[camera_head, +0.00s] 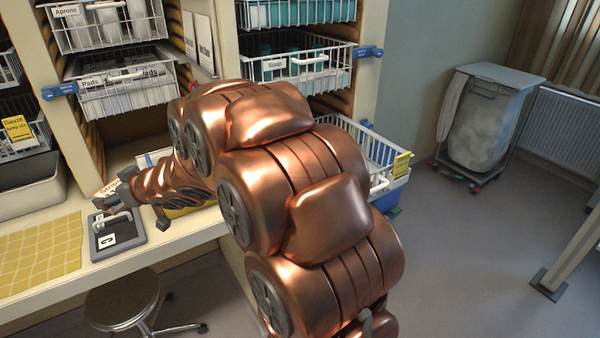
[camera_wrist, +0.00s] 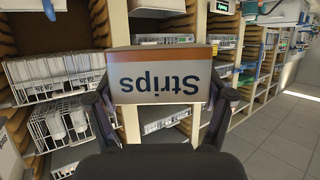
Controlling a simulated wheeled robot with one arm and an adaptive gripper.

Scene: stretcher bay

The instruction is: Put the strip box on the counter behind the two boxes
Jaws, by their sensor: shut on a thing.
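The strip box (camera_wrist: 160,82) is cream with an orange-brown edge. Its dark "Strips" label appears upside down in the wrist view. My gripper (camera_wrist: 160,100) is shut on it, with one finger at each side. In the head view my gripper (camera_head: 115,197) is at the left, over the counter (camera_head: 190,232). The box (camera_head: 108,190) shows there only as a small pale piece with part of its label. I cannot tell its height above the counter. The two boxes cannot be made out; my arm covers much of the counter.
A dark tray (camera_head: 128,240) with a white card lies near the counter's front edge. A yellow mat (camera_head: 40,255) is left of it. Labelled wire baskets (camera_head: 125,97) fill the shelves behind. A stool (camera_head: 122,300) stands below. A linen bin (camera_head: 480,125) stands on the floor at right.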

